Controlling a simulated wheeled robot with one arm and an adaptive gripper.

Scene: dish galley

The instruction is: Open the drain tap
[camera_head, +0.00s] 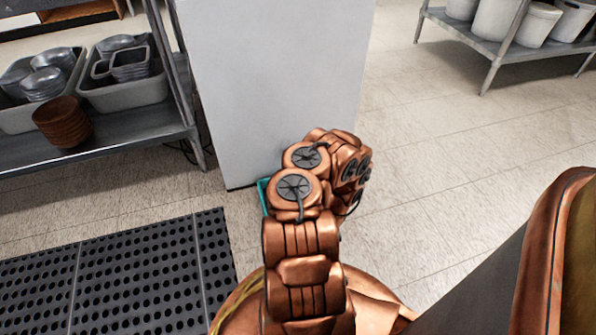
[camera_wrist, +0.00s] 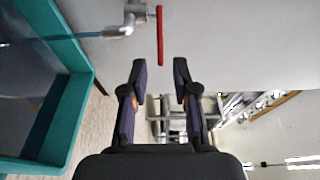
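The drain tap shows in the wrist view as a grey metal body (camera_wrist: 125,22) with a bar-shaped red handle (camera_wrist: 160,36), against a pale panel. My gripper (camera_wrist: 161,72) is open and empty in the wrist view. Its two fingertips point toward the red handle, whose near end lies close to the gap between them in the picture. No contact shows. In the head view my arm hides the gripper and the tap.
A teal-rimmed bin (camera_wrist: 75,90) lies left in the wrist view. In the head view a pale cabinet (camera_head: 275,80) stands beyond my arm. A metal shelf with tubs (camera_head: 125,90) is left, a black perforated mat (camera_head: 130,270) lower left. Open tiled floor (camera_head: 450,140) lies right.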

